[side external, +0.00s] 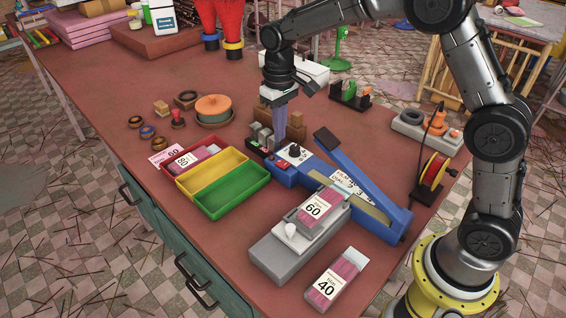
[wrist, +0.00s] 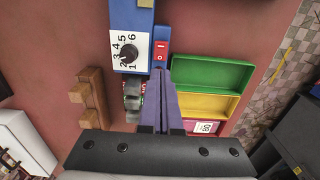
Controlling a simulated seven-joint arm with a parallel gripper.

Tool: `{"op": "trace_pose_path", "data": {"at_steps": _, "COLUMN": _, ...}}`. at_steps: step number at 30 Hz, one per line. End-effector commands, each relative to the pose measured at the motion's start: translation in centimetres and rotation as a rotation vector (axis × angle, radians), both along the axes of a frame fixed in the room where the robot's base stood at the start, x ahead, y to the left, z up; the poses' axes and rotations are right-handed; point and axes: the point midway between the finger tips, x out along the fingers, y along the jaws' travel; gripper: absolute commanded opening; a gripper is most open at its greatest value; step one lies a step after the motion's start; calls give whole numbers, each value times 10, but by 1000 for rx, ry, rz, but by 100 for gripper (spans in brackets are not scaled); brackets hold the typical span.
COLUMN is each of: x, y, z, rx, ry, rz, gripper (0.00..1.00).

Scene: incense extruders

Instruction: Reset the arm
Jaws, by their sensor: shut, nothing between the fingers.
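My gripper (side external: 279,137) points down with its purple fingers pressed together and empty. It is above the switch end of a blue machine (side external: 318,182), which has a dial and a raised blue lever arm on its right. In the wrist view the shut fingers (wrist: 161,75) lie just below the red rocker switch (wrist: 160,50) and beside the numbered dial (wrist: 128,52). Whether the fingertips touch the machine I cannot tell. Small grey pieces (wrist: 132,92) are partly hidden beside the fingers.
Red, yellow and green trays (side external: 232,192) stand left of the machine; a pack marked 80 (side external: 192,157) is in the red one. A pack marked 60 (side external: 318,207) lies on a grey device (side external: 277,252). A pack marked 40 (side external: 336,280) is near the front edge. A wooden rack (wrist: 92,95) is close by.

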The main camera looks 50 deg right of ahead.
Motion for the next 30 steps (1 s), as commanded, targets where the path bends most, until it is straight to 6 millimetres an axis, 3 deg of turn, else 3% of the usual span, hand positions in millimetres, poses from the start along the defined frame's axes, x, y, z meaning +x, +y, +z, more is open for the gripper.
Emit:
{"op": "trace_pose_path", "data": {"at_steps": 4, "x": 1, "y": -2, "z": 14, "rx": 2, "ry": -32, "rz": -5, "gripper": 0}}
{"op": "trace_pose_path", "data": {"at_steps": 8, "x": -9, "y": -7, "z": 59, "rx": 8, "ry": -117, "rz": -14, "gripper": 0}}
{"op": "trace_pose_path", "data": {"at_steps": 12, "x": -47, "y": -15, "z": 108, "rx": 13, "ry": -213, "rz": -25, "gripper": 0}}
{"op": "trace_pose_path", "data": {"at_steps": 18, "x": -118, "y": -24, "z": 151, "rx": 16, "ry": -331, "rz": -33, "gripper": 0}}
{"op": "trace_pose_path", "data": {"at_steps": 24, "x": -195, "y": -31, "z": 160, "rx": 14, "ry": -437, "rz": -33, "gripper": 0}}
{"op": "trace_pose_path", "data": {"at_steps": 30, "x": -263, "y": -34, "z": 136, "rx": 8, "ry": -511, "rz": -27, "gripper": 0}}
